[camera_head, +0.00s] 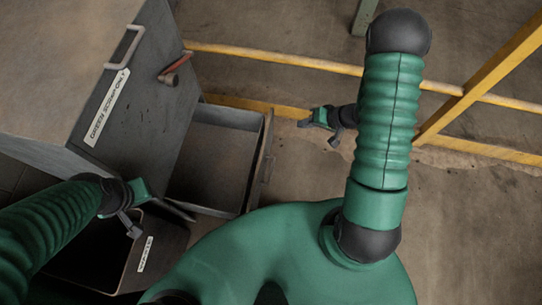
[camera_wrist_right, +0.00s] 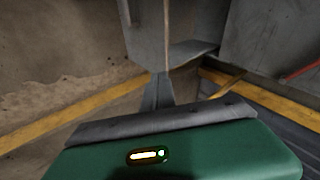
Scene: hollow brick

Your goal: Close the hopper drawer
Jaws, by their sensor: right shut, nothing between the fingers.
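The hopper drawer (camera_head: 212,160) is pulled out of the right side of the grey hopper cabinet (camera_head: 130,90); it looks empty. Its front panel (camera_head: 257,165) stands clear of the cabinet, with a handle on its outer face. My right gripper (camera_head: 320,124) is shut and empty, right of the drawer front's far end. In the right wrist view its fingers (camera_wrist_right: 158,92) are together, pointing towards a grey panel (camera_wrist_right: 148,35) that looks like the drawer front; contact cannot be told. My left gripper (camera_head: 150,215) is near the drawer's near left corner; its finger opening is unclear.
A dark open bin (camera_head: 120,262) with a white label is below my left gripper. The cabinet has a metal handle (camera_head: 124,47) and a red lever (camera_head: 178,65). Yellow rails (camera_head: 290,58) run behind and right of my right arm. Floor right of the drawer is clear.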

